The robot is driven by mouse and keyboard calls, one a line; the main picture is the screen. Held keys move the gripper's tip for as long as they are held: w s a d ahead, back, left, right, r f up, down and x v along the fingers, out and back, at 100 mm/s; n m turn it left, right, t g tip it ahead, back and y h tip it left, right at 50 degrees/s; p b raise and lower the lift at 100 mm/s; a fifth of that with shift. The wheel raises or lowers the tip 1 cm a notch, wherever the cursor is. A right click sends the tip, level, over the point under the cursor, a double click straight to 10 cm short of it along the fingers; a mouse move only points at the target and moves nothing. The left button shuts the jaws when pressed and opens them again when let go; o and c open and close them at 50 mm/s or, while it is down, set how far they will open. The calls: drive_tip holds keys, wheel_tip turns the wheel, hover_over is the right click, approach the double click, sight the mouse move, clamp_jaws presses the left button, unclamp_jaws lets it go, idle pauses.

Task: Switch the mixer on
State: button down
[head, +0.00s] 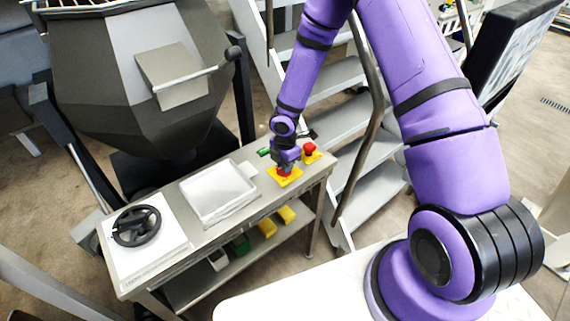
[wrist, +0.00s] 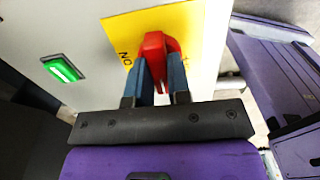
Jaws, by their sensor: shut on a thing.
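My gripper (wrist: 160,85) is shut on a red rotary switch handle (wrist: 153,45), one finger on each side of it. The handle sits on a yellow plate (wrist: 118,30) with black lettering, partly hidden by the fingers; "ON" or "NO" shows at its left. In the head view the yellow plate (head: 284,177) is at the right end of the bench top, under my gripper (head: 286,164). A lit green rectangular indicator (wrist: 62,69) is left of the plate; it also shows in the head view (head: 264,152). The big dark faceted hopper (head: 130,70), perhaps the mixer, stands behind the bench.
A red button on a yellow base (head: 310,152) is close to my gripper's right. A white tray (head: 217,192) and a black handwheel (head: 136,226) are farther left on the bench. Metal stairs (head: 345,125) with a handrail stand behind and right of the bench.

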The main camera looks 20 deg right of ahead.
drive_tip(key=shift+m, duration=0.3)
drive_tip(key=m, duration=1.3)
drive_tip(key=shift+m, duration=2.1)
drive_tip(key=c, duration=1.1)
unclamp_jaws()
drive_tip(key=shift+o, duration=0.2)
